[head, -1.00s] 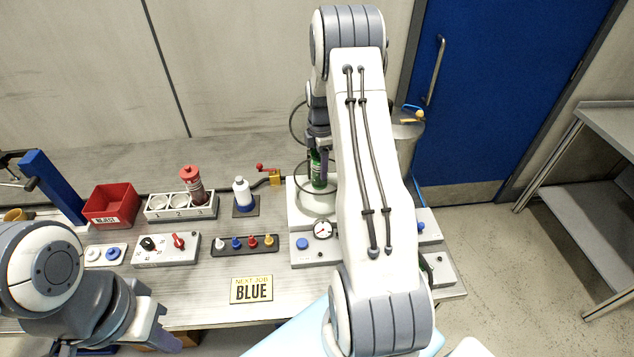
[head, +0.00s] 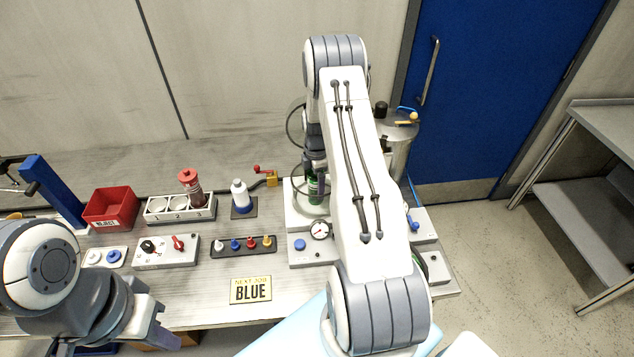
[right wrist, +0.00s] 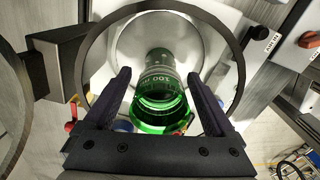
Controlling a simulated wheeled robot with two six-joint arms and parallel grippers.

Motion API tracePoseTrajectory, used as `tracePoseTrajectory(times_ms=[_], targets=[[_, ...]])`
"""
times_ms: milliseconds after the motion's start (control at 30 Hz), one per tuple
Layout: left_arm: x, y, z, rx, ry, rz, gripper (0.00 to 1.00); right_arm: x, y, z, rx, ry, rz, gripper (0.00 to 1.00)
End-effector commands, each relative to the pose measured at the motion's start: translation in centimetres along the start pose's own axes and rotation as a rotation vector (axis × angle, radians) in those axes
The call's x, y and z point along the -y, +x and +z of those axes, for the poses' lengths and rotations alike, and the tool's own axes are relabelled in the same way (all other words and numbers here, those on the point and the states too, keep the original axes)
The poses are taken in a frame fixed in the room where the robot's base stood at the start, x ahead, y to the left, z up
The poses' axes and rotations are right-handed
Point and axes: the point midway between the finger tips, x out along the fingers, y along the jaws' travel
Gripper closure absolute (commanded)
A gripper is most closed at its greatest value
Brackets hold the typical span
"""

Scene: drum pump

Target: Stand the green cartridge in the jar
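The green cartridge (head: 313,187) is upright at the pump stand, partly hidden by my right arm in the head view. In the right wrist view the cartridge (right wrist: 160,95) lies inside a large round rim that looks like the jar's (right wrist: 92,50), over a pale round base. I cannot tell whether its foot rests on the bottom. My right gripper (right wrist: 158,75) has one finger on each side of the cartridge, with visible gaps, so it looks open. My left gripper (head: 165,338) is empty over the front left of the bench; its finger gap is unclear.
A red reject bin (head: 110,208), a numbered rack (head: 180,208) with a red cartridge (head: 190,185), a white bottle (head: 240,195) and a switch box (head: 167,251) stand left of the pump. A gauge (head: 320,229) is in front. A metal drum (head: 398,140) stands behind my right arm.

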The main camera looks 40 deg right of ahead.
Motion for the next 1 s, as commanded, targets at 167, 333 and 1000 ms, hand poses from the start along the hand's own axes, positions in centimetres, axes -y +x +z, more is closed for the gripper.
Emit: tracePoseTrajectory(times_ms=[167, 333, 1000], targets=[[0.0, 0.0, 0.0, 0.000, 0.000, 0.000, 1.00, 0.0, 0.0, 0.0, 0.000, 0.000, 0.000, 0.10], [0.0, -0.3, 0.0, 0.000, 0.000, 0.000, 1.00, 0.0, -0.4, 0.0, 0.000, 0.000, 0.000, 0.10], [0.3, 4.5, 0.2, 0.000, -0.008, 0.000, 1.00, -0.1, -11.4, 0.1, 0.001, 0.001, 0.003, 0.10]])
